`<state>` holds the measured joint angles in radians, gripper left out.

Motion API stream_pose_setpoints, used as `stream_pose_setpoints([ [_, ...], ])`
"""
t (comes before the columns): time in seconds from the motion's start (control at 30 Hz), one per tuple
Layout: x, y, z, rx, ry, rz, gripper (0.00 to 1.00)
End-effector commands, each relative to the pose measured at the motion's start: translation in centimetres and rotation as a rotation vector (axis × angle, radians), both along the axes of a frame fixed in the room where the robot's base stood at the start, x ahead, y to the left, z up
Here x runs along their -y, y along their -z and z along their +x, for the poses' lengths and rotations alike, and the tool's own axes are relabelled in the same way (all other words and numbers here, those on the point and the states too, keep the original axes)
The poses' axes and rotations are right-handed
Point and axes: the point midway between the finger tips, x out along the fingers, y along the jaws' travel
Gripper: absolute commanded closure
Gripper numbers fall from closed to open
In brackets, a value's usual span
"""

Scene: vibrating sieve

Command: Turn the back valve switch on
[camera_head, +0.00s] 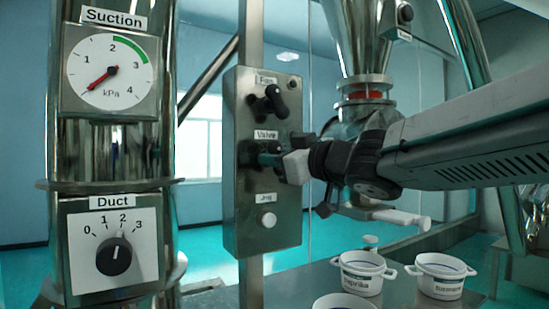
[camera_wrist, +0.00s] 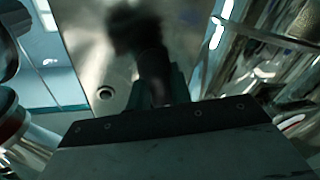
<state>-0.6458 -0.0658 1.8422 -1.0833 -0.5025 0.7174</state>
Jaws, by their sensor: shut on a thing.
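The valve switch (camera_head: 248,153) is a dark knob under the "Valve" label on a grey metal control box (camera_head: 235,215). My gripper (camera_head: 272,158) reaches in from the right and is shut on this knob. Its fingers hide most of the knob, so I cannot tell which way it points. In the wrist view, a dark knob (camera_wrist: 152,70) stands in front of the metal panel (camera_wrist: 85,50), between my gripper's fingertips (camera_wrist: 160,88); the picture is dark and blurred there.
A black "Fan" switch (camera_head: 272,100) sits just above, and a white "Jog" button (camera_head: 268,219) below. At left are a suction gauge (camera_head: 110,72) and a duct dial (camera_head: 114,256). White pots labelled paprika (camera_head: 362,285) and another (camera_head: 440,290) stand at lower right.

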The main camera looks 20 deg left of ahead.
Motion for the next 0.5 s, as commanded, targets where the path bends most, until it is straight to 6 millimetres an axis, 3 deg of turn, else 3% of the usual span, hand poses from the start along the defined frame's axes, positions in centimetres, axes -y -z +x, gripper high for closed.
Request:
stream_pose_setpoints([
  [0.5,0.18,-0.04,0.16,-0.364,0.001,0.312,1.0],
])
